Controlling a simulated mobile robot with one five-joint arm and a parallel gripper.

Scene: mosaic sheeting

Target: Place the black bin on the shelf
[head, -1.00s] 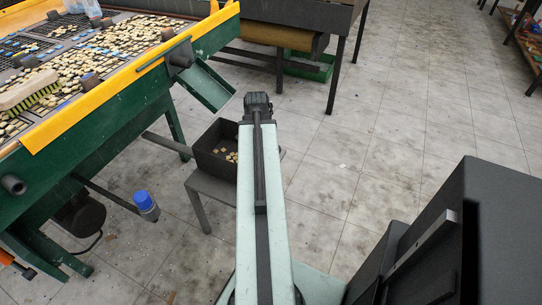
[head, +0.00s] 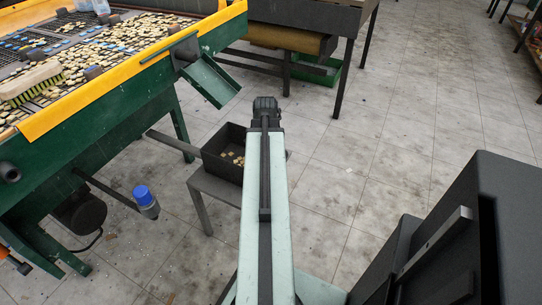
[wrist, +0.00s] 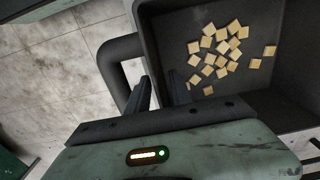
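The black bin (head: 212,157) stands on a small grey table (head: 217,188) left of my arm in the head view. It holds several small beige tiles, seen closely in the wrist view, where the bin (wrist: 180,22) has a dark loop handle on its left side. My gripper (wrist: 160,92) is at that side wall, one finger by the handle and one on the bin's inner side. The gap between the fingers is narrow, and I cannot tell whether they press on the wall. In the head view my arm hides the gripper. A rack with shelves (head: 532,42) shows partly at the upper right.
A green sorting table (head: 90,125) with a yellow rim and a chute stands on the left. A dark bench (head: 310,18) with a green crate (head: 318,70) below is at the back. Tiled floor (head: 410,115) is free on the right.

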